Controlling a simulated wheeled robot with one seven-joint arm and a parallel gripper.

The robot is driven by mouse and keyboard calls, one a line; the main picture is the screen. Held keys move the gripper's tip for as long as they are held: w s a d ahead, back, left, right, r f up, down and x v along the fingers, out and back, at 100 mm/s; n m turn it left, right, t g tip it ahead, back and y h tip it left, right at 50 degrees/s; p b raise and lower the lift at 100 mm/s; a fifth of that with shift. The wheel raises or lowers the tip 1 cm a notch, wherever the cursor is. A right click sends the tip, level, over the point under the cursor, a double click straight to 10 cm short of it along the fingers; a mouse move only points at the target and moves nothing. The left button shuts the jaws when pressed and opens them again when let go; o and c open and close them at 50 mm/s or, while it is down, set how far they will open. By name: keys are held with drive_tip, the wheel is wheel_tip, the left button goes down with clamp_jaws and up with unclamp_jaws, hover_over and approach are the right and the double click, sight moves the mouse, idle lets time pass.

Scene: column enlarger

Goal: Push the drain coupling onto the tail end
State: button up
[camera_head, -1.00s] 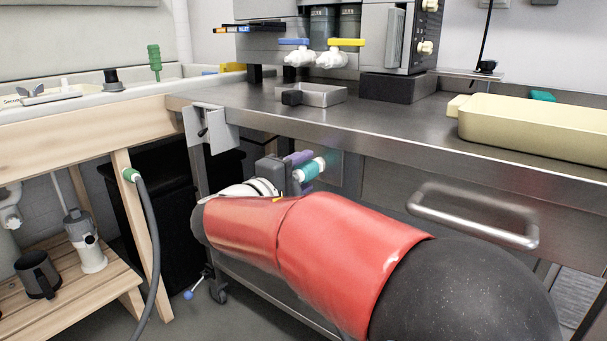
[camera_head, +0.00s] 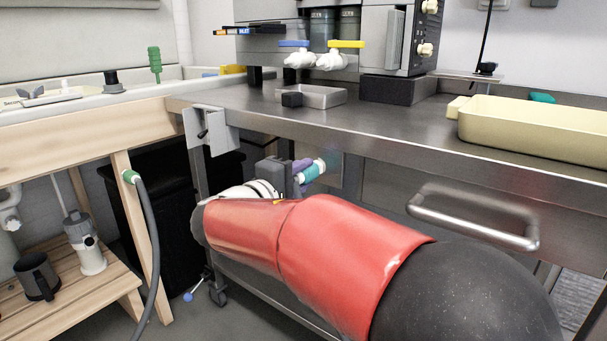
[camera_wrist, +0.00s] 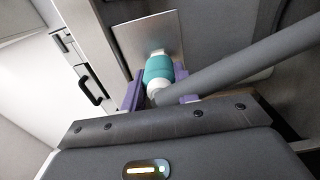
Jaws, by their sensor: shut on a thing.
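The drain coupling, as I take it, is a short teal and white cylinder (camera_head: 313,173) below the steel counter's edge. My gripper (camera_wrist: 158,86) has purple fingers shut on it, one on each side in the wrist view. In that view its teal band (camera_wrist: 158,70) is clear, and a pale end points away from me. A thick grey hose or tube (camera_wrist: 235,68) runs from near its close end to the upper right; whether they join is unclear. I cannot make out the tail end for certain. My forearm covers much of the area below the gripper.
A metal plate (camera_wrist: 148,38) stands just beyond the coupling in the wrist view. The steel counter (camera_head: 390,135) overhangs on the right, with a bar handle (camera_head: 470,222) below. A grey hose (camera_head: 151,240) with a green fitting hangs by the wooden bench leg at left.

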drive_tip(key=shift+s+a, duration=0.25)
drive_tip(key=shift+s, duration=0.05)
idle(0.5)
drive_tip(key=shift+b+v, duration=0.45)
drive_tip(key=shift+v, duration=0.75)
drive_tip(key=b+v, duration=0.1)
drive_tip(key=v, duration=0.5)
drive_tip(key=shift+a+r, duration=0.1)
